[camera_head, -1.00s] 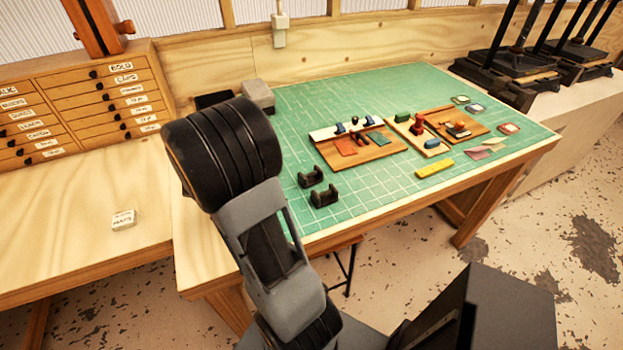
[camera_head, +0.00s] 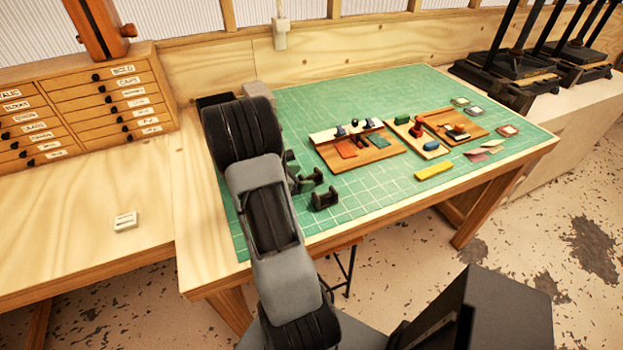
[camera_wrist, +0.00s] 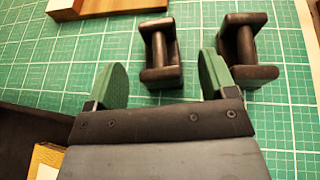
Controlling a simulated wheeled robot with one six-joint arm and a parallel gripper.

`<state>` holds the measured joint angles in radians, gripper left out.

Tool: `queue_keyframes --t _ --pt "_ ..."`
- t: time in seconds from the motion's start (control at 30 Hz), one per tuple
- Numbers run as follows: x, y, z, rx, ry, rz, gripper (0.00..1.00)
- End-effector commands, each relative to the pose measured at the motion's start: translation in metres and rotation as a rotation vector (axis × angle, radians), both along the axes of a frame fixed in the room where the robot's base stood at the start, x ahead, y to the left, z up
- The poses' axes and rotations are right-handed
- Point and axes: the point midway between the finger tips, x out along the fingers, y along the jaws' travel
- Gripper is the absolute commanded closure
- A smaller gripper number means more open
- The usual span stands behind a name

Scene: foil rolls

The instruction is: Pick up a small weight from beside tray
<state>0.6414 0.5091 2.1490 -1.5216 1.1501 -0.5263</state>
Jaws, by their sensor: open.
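Two small black weights, each with two end plates joined by a bar, sit on the green mat beside the wooden tray (camera_head: 383,153). The nearer weight (camera_head: 325,199) shows clear in the head view; the other weight (camera_head: 314,177) is close to my gripper. In the wrist view, my gripper (camera_wrist: 162,62) is open, with green finger pads. One weight (camera_wrist: 158,50) appears between the fingers, not gripped. The second weight (camera_wrist: 248,50) is just right of the right finger. The tray's edge (camera_wrist: 110,7) shows at the top left. My arm partly hides the gripper in the head view.
The green cutting mat (camera_head: 355,90) covers the table. A yellow block (camera_head: 433,171) and a smaller board (camera_head: 416,137) lie right of the tray. Dark presses (camera_head: 510,75) stand at the back right. The mat's back area is clear.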

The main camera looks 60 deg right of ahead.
Motion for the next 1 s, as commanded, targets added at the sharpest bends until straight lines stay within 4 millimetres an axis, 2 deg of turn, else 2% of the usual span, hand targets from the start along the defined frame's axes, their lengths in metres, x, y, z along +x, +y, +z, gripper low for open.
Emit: queue_keyframes --t 0.3,0.63,1.0 --pt "-0.017 -0.032 -0.013 0.001 0.001 -0.003 0.22" --pt "-0.018 -0.035 -0.016 0.000 0.000 0.000 0.23" --pt "-0.019 -0.035 -0.015 0.000 0.000 0.000 0.59"
